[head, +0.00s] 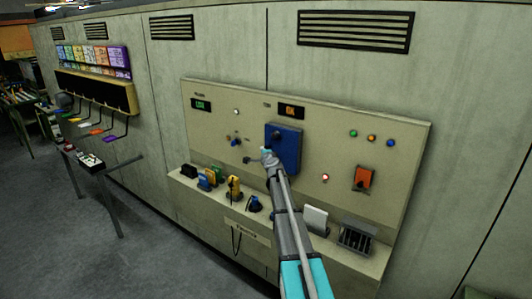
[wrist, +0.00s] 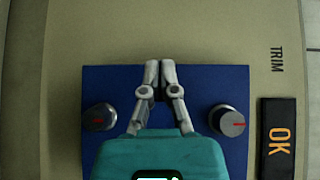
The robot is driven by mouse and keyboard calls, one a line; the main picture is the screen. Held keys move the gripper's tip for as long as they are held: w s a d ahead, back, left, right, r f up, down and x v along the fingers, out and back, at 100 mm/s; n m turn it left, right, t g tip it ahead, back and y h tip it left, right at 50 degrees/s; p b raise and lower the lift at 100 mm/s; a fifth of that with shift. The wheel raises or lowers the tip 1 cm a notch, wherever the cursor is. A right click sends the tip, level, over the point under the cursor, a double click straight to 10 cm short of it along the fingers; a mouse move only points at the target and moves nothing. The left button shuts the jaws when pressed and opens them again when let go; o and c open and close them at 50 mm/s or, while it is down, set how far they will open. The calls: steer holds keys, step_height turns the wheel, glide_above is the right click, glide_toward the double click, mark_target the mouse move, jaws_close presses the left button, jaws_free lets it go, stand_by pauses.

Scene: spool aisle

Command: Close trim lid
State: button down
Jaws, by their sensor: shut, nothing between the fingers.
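The blue trim unit (head: 287,146) is on the beige wall panel, under an orange OK display (head: 291,111). In the wrist view its blue face (wrist: 205,85) fills the middle, with a dark knob (wrist: 100,118) on the left and a grey knob with a red mark (wrist: 232,120) on the right. I cannot tell a separate lid from the rest of the unit, or how far open it is. My gripper (head: 267,153) is in front of the unit's lower left part. In the wrist view my gripper (wrist: 160,66) has its fingertips together and empty. Contact with the blue face is unclear.
A ledge (head: 210,208) below holds several coloured tools, a white plate (head: 315,219) and a dark slotted rack (head: 356,238). An orange switch (head: 364,178) sits to the right. A small table (head: 91,162) stands left, with open floor nearby.

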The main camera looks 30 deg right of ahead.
stand_by(0.6)
steer(key=s+a, duration=0.6)
steer(key=a, duration=0.6)
steer(key=shift+s+r+p, duration=0.15)
steer(key=shift+r+p, duration=0.25)
steer(key=shift+a, duration=0.25)
stand_by(0.5)
